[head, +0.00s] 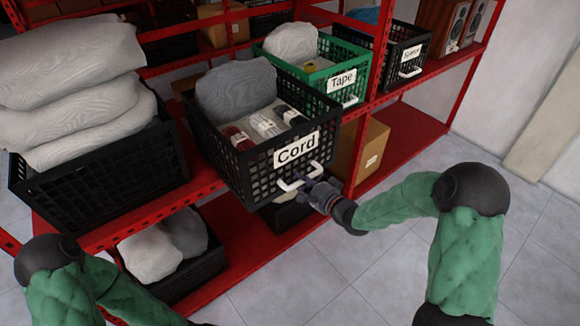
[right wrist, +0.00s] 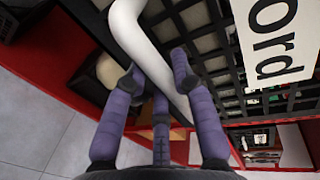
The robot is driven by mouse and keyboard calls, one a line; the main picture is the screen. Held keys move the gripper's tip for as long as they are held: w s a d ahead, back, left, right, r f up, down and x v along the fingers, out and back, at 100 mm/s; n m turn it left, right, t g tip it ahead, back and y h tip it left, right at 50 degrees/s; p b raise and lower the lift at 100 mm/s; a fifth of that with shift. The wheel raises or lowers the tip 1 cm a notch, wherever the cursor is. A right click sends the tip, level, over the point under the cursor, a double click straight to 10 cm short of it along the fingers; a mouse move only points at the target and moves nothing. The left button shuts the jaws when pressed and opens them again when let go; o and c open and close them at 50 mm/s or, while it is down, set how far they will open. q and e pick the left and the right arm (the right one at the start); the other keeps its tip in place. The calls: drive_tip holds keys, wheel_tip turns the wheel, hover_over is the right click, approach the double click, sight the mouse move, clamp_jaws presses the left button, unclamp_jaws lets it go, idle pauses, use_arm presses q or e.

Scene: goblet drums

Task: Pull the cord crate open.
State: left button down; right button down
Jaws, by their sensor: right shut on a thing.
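The black cord crate (head: 238,165) with a white "Cord" label (head: 296,150) stands on the red shelf in the middle of the head view, its front jutting out past the shelf edge. It holds a grey sack and several wrapped bundles. A white handle (head: 291,184) is on its front below the label. My right gripper (head: 318,186) is shut on this handle; in the right wrist view the fingers (right wrist: 157,80) close around the white bar (right wrist: 150,55). My left arm shows at the lower left, but its gripper is not in view.
A green "Tape" crate (head: 362,83) and a black crate (head: 428,39) stand to the right on the same red rack (head: 425,120). A black crate of sacks (head: 97,172) is at left. A lower crate (head: 190,274) and cardboard box (head: 371,152) sit below. The floor in front is clear.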

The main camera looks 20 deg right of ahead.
drive_tip(key=shift+f+p+v, duration=0.25)
drive_tip(key=shift+p+v, duration=0.05)
drive_tip(key=shift+v, duration=0.9)
drive_tip(key=shift+f+p+v, duration=0.25)
drive_tip(key=shift+v, duration=1)
drive_tip(key=shift+s, duration=0.1)
drive_tip(key=c, duration=1)
unclamp_jaws()
drive_tip(key=v, duration=1.2)
drive_tip(key=shift+f, duration=0.15)
